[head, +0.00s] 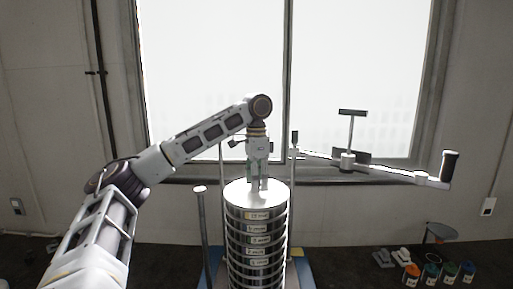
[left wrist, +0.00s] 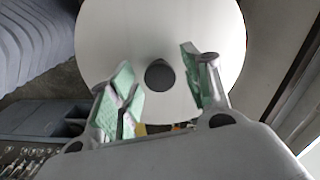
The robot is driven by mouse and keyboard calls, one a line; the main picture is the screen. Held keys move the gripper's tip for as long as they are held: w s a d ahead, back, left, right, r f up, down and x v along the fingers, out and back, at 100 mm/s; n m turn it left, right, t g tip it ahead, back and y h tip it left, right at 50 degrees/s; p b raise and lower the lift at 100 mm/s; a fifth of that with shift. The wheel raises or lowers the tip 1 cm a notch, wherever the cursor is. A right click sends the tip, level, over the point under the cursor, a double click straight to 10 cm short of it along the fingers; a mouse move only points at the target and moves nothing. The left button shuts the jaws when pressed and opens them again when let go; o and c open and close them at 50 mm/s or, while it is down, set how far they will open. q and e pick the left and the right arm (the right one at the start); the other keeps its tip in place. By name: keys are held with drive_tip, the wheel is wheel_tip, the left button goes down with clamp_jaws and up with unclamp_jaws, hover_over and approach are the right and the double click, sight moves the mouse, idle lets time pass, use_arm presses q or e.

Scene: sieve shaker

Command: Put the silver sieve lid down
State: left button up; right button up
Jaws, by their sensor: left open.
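The silver sieve lid (head: 240,194) lies flat on top of a tall sieve stack (head: 262,240) in the head view. In the left wrist view the lid (left wrist: 205,25) is a large pale disc with a dark round knob (left wrist: 160,75) at its middle. My left gripper (head: 258,187) points straight down over the lid. Its fingers (left wrist: 158,68) are open, one on each side of the knob, and appear apart from it. The gripper hides the knob in the head view. My right gripper is not in view.
Upright rods (head: 203,230) stand around the stack on a blue base (head: 304,270). A clamp bar with a T-handle (head: 350,135) is swung out to the right at height. Several coloured jars (head: 431,274) stand on the floor at lower right.

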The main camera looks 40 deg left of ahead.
use_arm(q)
wheel_tip(320, 180, up, 11)
drive_tip(key=shift+r, duration=0.2)
idle(2.0)
drive_tip(key=shift+f, duration=0.1)
idle(0.8)
